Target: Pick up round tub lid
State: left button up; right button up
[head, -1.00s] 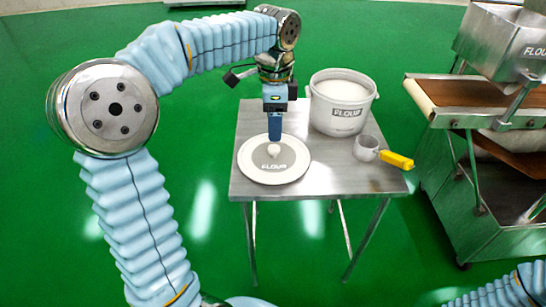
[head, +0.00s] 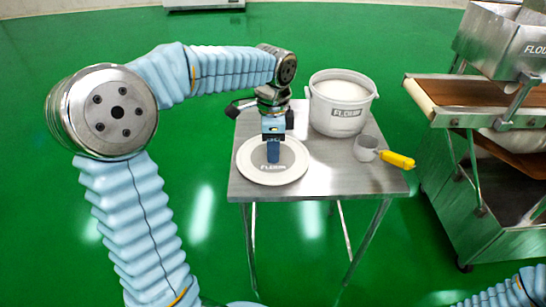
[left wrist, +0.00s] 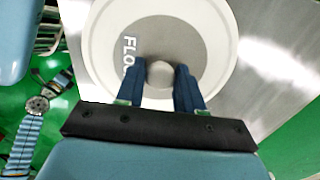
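The round tub lid (head: 299,171) is white with a grey "FLOUR" disc and lies flat on the small metal table. It fills the top of the left wrist view (left wrist: 222,40). A round pale knob (left wrist: 160,74) stands at its centre. My left gripper (head: 273,158) points down over the middle of the lid. In the left wrist view its two blue fingers (left wrist: 160,85) are apart, one on each side of the knob, with small gaps showing. The knob is hidden behind the fingers in the head view. My right gripper is not in view.
The open flour tub (head: 341,104) stands behind and right of the lid on the metal table (head: 330,181). A metal scoop with a yellow handle (head: 398,160) lies at the table's right. The encrusting machine (head: 500,130) stands beyond the table's right edge.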

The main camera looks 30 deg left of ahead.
pick_arm(q)
jog(key=c, duration=0.6)
jog(key=shift+r, duration=0.15)
